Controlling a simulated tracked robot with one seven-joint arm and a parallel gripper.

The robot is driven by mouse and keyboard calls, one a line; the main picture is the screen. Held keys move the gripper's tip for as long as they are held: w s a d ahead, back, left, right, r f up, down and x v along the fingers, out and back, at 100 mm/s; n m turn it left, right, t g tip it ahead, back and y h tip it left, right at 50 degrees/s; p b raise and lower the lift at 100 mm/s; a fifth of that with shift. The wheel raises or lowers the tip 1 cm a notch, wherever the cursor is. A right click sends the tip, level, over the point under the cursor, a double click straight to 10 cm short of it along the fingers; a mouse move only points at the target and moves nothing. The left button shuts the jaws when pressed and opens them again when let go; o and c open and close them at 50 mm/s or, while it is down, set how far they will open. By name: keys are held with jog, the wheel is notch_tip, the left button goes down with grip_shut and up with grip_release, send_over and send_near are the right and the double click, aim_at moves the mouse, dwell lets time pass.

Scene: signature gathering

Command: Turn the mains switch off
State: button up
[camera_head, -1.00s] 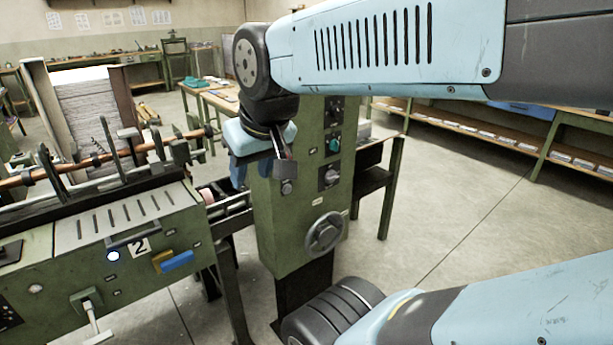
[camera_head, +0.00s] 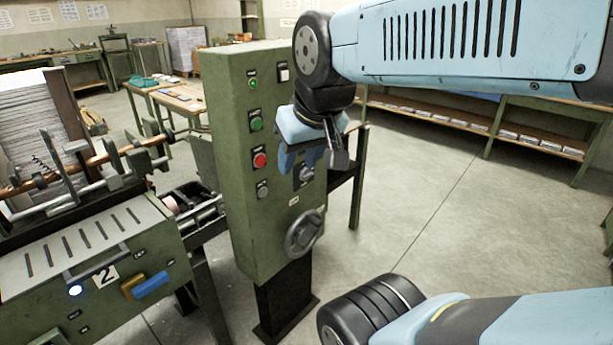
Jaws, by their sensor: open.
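A green control cabinet (camera_head: 240,140) stands in the middle of the camera_head view. Its front carries a small green lamp (camera_head: 252,84), a green button (camera_head: 256,124), a red button (camera_head: 260,160) and a grey knob (camera_head: 262,190). The labels are too small to read, and I cannot tell the switch's setting. My gripper (camera_head: 311,159) is open and empty, pointing down in front of the panel. I cannot tell whether it touches the switch.
A handwheel (camera_head: 304,232) juts from the cabinet below the switch. A white switch (camera_head: 284,72) sits near the top. A green machine marked 2 (camera_head: 105,255) stands on the left, with a lit lamp. Benches line the back wall. The floor at the right is clear.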

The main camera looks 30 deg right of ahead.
jog(key=shift+d, duration=0.1)
jog(key=shift+o, duration=1.9)
jog(key=shift+w+f, duration=0.2)
jog(key=shift+f, duration=0.15)
jog(key=shift+o, duration=1.4)
jog(key=f+m+g+y, duration=0.1)
jog(key=w+f+m+g+y, duration=0.1)
jog(key=f, duration=0.1)
jog(key=w+f+m+g, duration=0.1)
jog(key=shift+w+a+f+m+y, duration=0.2)
jog(key=shift+a+f+m+y, duration=0.1)
jog(key=shift+f+y, duration=0.1)
jog(key=w+f+m+g+y, duration=0.2)
jog(key=w+f+m+y, duration=0.2)
jog(key=m+t, duration=1.6)
jog(key=m, duration=0.8)
send_near(307, 175)
jog(key=shift+h, duration=0.3)
jog(key=x, duration=0.5)
jog(key=f+x, duration=0.1)
jog(key=x, duration=0.2)
jog(key=shift+d, duration=0.15)
